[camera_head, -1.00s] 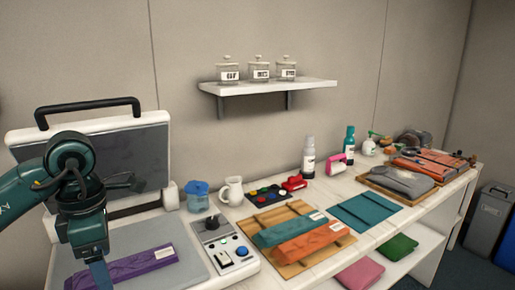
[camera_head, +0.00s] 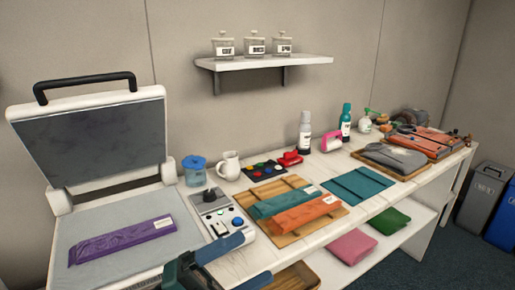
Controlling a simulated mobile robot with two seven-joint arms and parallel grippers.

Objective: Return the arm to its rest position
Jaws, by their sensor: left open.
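My left gripper (camera_head: 252,258) is low at the bottom edge of the head view, in front of the workbench's front edge. Its two blue fingers are apart with nothing between them, and most of its arm is out of the picture. A purple folded pack (camera_head: 122,241) lies flat on the grey bed of the open press (camera_head: 88,216), apart from the gripper. My right gripper does not show.
A control box (camera_head: 221,222) stands right of the press bed, just beyond my left fingers. A wooden board (camera_head: 286,237) with teal and orange packs lies to its right. A lower shelf (camera_head: 329,268) holds pink and green packs. Bins (camera_head: 480,195) stand at the right.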

